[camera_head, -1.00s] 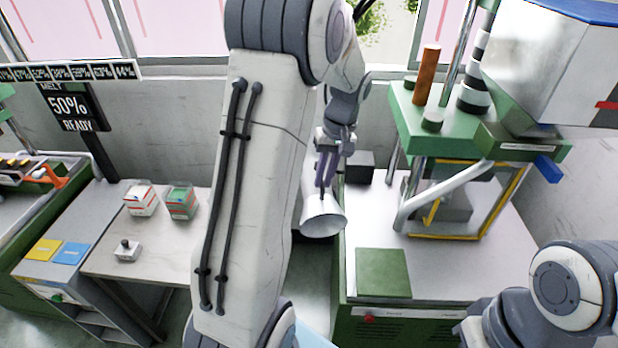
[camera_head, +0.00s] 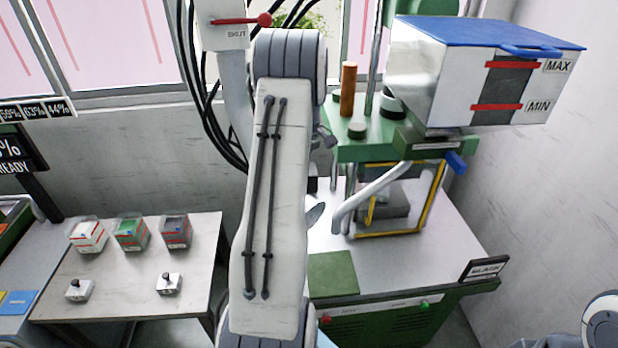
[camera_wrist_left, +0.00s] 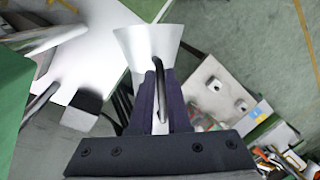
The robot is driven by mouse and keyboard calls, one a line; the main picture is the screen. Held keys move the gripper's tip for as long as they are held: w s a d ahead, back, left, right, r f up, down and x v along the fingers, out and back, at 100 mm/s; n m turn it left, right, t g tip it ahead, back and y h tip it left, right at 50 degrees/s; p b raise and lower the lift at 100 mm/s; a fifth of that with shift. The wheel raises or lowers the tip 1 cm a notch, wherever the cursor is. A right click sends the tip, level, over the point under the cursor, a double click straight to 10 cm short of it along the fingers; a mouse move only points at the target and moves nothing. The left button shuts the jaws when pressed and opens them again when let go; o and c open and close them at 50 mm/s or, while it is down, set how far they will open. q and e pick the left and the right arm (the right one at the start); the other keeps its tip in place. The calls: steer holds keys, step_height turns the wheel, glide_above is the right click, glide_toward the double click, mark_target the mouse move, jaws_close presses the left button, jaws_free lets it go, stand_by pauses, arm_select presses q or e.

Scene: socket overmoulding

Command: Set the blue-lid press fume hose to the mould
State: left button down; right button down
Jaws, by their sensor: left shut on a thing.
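The blue-lid press has a silver hopper with a blue lid (camera_head: 490,33) at the upper right of the head view. Below it, a grey mould block (camera_head: 392,203) sits inside a yellow frame, with a white bent tube in front. My left gripper (camera_wrist_left: 160,85) is shut on the black handle of a white flared hose hood (camera_wrist_left: 150,42) in the left wrist view. My right gripper is out of view.
A grey post with a FUME sign (camera_head: 222,36), a red lever and black cables stands behind my left arm. A green pad (camera_head: 333,274) lies on the press table's front left. A side table (camera_head: 130,277) at left holds small boxes and switches. A BLACK sign stands at right.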

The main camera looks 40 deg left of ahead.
arm_select(q)
steer(key=shift+w+a+r, duration=0.1)
steer(key=shift+w, duration=0.15)
steer(key=c, duration=0.9)
jaws_free()
steer(key=shift+r, duration=0.2)
steer(key=r, duration=0.3)
steer(key=w+r+b, duration=0.1)
steer(key=r, duration=0.2)
steer(key=w+r+b, duration=0.1)
steer(key=r, duration=0.2)
steer(key=shift+r, duration=0.4)
